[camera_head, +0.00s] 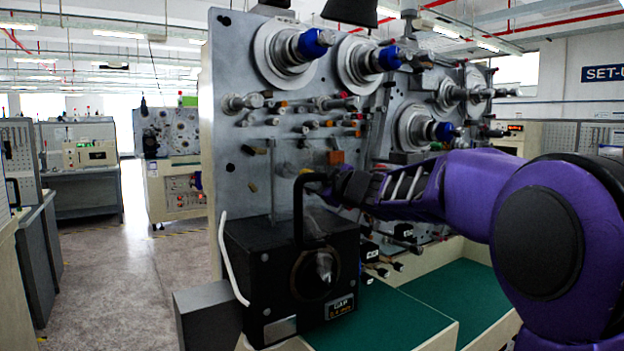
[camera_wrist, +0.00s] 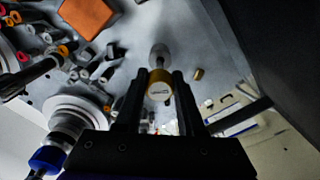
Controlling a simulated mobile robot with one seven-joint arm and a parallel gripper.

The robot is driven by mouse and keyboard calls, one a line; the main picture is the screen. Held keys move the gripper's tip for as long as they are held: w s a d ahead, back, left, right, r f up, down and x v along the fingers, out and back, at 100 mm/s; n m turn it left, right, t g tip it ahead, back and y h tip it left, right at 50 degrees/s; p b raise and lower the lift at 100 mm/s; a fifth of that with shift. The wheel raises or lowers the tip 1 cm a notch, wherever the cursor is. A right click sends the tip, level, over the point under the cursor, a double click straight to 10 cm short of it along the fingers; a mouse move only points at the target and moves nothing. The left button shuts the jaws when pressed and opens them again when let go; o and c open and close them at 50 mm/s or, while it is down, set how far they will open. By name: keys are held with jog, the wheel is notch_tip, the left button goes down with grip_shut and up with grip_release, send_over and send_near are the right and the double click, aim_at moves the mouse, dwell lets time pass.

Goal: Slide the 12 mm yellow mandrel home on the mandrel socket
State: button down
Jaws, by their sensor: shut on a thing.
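In the wrist view, my gripper (camera_wrist: 158,78) is shut on the yellow mandrel (camera_wrist: 159,95), which shows as a round yellow end with a small dark label between the two black fingers. A pale metal cylinder (camera_wrist: 159,55) stands directly behind it, in line with it, at the grey panel; it may be the mandrel socket. I cannot tell whether the two touch or how far one is over the other. In the head view, my gripper (camera_head: 338,187) is close to the machine's panel, above the black box, and the mandrel cannot be made out there.
The grey panel (camera_head: 235,120) carries several metal spindles with blue ends and small coloured pegs. An orange block (camera_head: 336,157) sits just above my gripper; it also shows in the wrist view (camera_wrist: 88,17). A black box (camera_head: 290,270) stands below. The green tray surface (camera_head: 470,300) looks clear.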

jog(key=shift+x, duration=0.85)
jog(key=shift+c, duration=2.2)
grip_release()
